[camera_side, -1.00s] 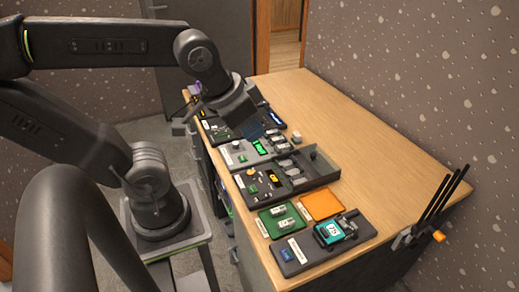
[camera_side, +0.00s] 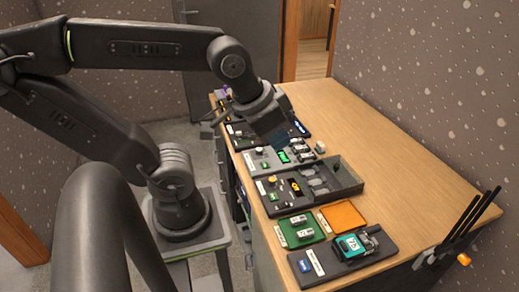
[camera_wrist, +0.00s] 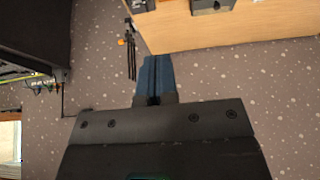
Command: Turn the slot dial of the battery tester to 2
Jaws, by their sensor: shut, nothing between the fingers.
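Several devices stand in a row along the table's left edge in the side view. A grey unit with a pale knob and a green display (camera_side: 283,157) is near the middle. Nearer the camera is a black unit with an orange display (camera_side: 295,187), a small yellowish knob and compartments with grey pieces. I cannot tell for sure which is the battery tester, nor read any dial setting. My gripper (camera_side: 279,139) hangs above the far part of the row, apparently clear of it, and partly hides devices behind it. In the wrist view my gripper's blue fingers (camera_wrist: 154,78) are together and empty.
A green tray (camera_side: 301,229) with pale pieces, an orange tray (camera_side: 342,215) and a teal instrument (camera_side: 349,246) on a dark base are at the near end. Dark rods (camera_side: 468,228) stand at the table's right edge. The table's right half (camera_side: 370,160) is clear.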

